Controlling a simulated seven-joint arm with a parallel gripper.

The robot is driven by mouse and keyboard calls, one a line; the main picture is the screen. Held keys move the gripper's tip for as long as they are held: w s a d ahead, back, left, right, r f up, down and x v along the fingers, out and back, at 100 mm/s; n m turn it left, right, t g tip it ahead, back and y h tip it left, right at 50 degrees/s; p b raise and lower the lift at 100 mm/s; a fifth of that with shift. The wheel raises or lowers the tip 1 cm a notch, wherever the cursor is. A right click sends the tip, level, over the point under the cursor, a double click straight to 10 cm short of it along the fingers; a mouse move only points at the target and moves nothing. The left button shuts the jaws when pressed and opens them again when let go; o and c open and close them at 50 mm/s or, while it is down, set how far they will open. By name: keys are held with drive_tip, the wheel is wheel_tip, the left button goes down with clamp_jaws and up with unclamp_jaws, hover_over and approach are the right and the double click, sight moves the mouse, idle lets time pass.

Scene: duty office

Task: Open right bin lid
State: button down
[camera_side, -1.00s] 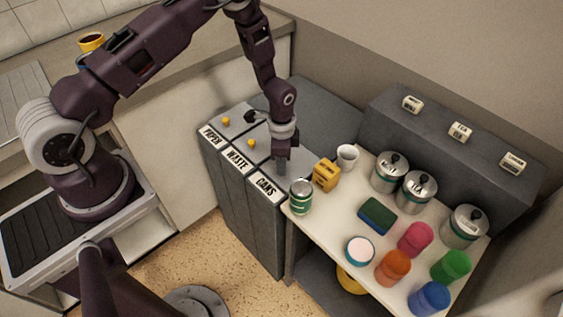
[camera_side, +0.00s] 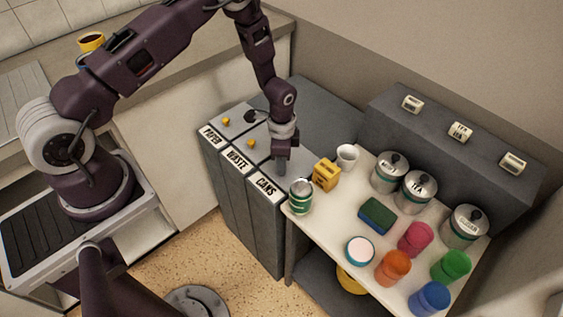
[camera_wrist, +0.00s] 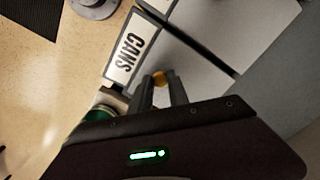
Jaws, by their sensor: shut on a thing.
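Three grey bins stand side by side, labelled PAPER, WASTE and CANS. The right bin's lid (camera_side: 268,173), behind the CANS label (camera_side: 268,188), lies flat and closed. In the wrist view the same lid (camera_wrist: 195,75) shows its light grey top beside the CANS label (camera_wrist: 122,62). My gripper (camera_side: 281,168) points down onto this lid. In the wrist view its fingers (camera_wrist: 160,84) are shut on the lid's small yellow knob (camera_wrist: 159,77). The knob is hidden by my fingers in the side view.
Yellow knobs top the waste lid (camera_side: 251,143) and the paper lid (camera_side: 226,121). A green can (camera_side: 300,197), a yellow box (camera_side: 326,174) and a white mug (camera_side: 347,157) stand close to the right of my gripper. Canisters and coloured cups fill the white counter (camera_side: 330,225).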

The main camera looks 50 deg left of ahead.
drive_tip(key=w, duration=1.2)
drive_tip(key=shift+w, duration=0.4)
drive_tip(key=c, duration=1.3)
unclamp_jaws()
drive_tip(key=shift+o, duration=0.2)
wheel_tip(320, 180, up, 7)
drive_tip(key=shift+r, duration=0.1)
